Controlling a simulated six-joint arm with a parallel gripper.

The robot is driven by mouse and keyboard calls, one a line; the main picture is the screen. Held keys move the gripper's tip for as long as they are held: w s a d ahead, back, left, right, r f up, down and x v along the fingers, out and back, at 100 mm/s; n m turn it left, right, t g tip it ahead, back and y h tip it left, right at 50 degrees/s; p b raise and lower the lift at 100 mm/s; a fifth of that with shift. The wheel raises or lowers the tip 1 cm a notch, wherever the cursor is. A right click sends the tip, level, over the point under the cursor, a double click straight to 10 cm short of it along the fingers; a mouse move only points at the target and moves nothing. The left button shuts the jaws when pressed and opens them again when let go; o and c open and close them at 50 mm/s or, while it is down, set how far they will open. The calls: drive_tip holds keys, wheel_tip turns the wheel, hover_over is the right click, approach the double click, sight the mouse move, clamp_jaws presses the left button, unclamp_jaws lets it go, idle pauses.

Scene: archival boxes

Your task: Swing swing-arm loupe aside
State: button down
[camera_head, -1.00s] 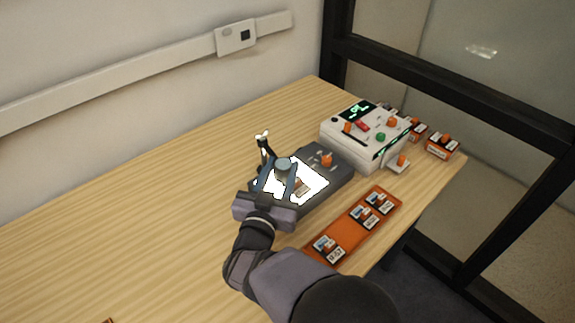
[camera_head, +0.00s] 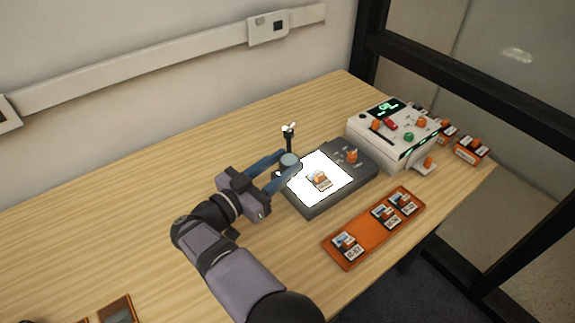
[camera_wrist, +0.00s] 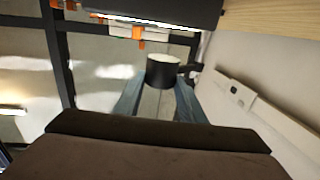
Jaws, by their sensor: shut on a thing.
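The swing-arm loupe has a dark cylindrical head with a pale top (camera_head: 289,161), now over the left edge of the lit light panel (camera_head: 311,187). Its post (camera_head: 289,138) stands behind the panel's left side. My gripper (camera_head: 283,166) reaches in from the left, its blue fingers shut on the loupe head. In the wrist view the loupe head (camera_wrist: 162,72) sits between my two fingertips. A small slide with an orange tab (camera_head: 320,180) lies uncovered on the bright panel. The loupe's swing arm is mostly hidden.
A white device with knobs (camera_head: 390,139) stands behind and right of the panel. An orange tray (camera_head: 372,228) with several slides lies in front. More orange-tabbed pieces (camera_head: 471,150) sit at the far right. The table at back left is clear (camera_head: 200,165).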

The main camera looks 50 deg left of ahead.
drive_tip(key=shift+s+a+h, duration=0.15)
drive_tip(key=shift+h, duration=0.15)
idle(0.4)
drive_tip(key=c, duration=1.2)
unclamp_jaws()
drive_tip(key=shift+o, duration=0.2)
drive_tip(key=shift+s, duration=0.1)
drive_tip(key=s+d+b, duration=0.1)
drive_tip(key=s, duration=0.6)
